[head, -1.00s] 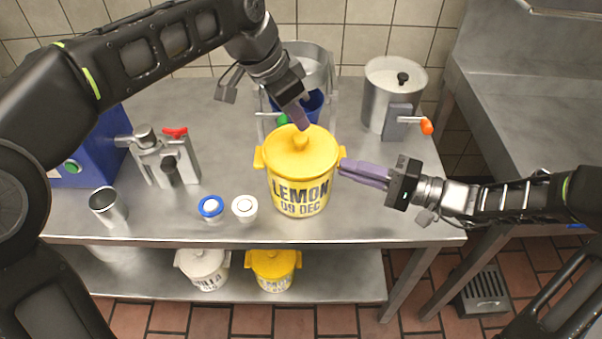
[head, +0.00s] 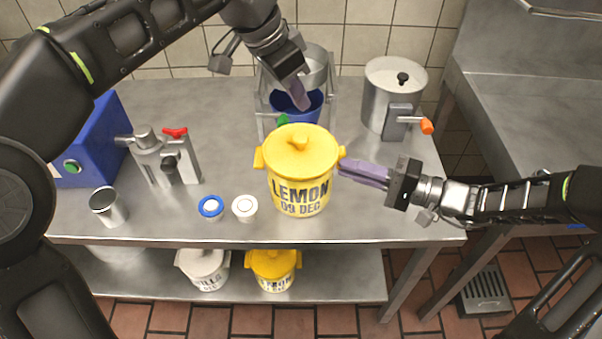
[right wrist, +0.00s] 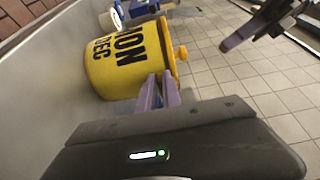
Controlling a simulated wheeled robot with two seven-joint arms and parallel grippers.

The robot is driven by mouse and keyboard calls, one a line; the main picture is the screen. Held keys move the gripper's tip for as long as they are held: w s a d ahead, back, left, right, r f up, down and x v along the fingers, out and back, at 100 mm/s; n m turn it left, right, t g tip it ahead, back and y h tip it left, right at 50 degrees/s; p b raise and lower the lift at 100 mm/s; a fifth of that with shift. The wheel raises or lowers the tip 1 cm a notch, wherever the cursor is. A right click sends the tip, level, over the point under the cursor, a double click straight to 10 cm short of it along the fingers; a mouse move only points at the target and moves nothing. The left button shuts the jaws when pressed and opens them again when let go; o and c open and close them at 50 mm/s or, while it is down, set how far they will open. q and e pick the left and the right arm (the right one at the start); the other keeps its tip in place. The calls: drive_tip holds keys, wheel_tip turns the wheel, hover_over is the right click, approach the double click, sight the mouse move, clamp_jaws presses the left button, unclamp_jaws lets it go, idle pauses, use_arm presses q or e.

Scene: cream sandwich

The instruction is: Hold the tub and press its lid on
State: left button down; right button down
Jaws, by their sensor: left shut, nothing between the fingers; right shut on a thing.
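The yellow tub (head: 300,193), marked LEMON 09 DEC, stands upright on the steel table. Its yellow lid (head: 300,150) with a knob sits on top and looks level in the head view. My right gripper (head: 343,170) is shut on the tub's right handle; the tub also shows in the right wrist view (right wrist: 115,62). My left gripper (head: 304,106) is shut and empty, above and behind the lid, apart from it. It also shows in the right wrist view (right wrist: 226,46). The lid's seam at the back is hidden.
Behind the tub stands a metal frame with a blue container (head: 290,100). A steel pot (head: 385,90) with an orange-tipped handle is back right. Two small tubs (head: 244,208) and a steel cup (head: 108,206) stand to the left. More tubs (head: 273,268) sit on the lower shelf.

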drive_tip(key=c, duration=1.5)
unclamp_jaws()
drive_tip(key=shift+o, duration=0.2)
drive_tip(key=shift+d, duration=0.1)
drive_tip(key=v, duration=1.2)
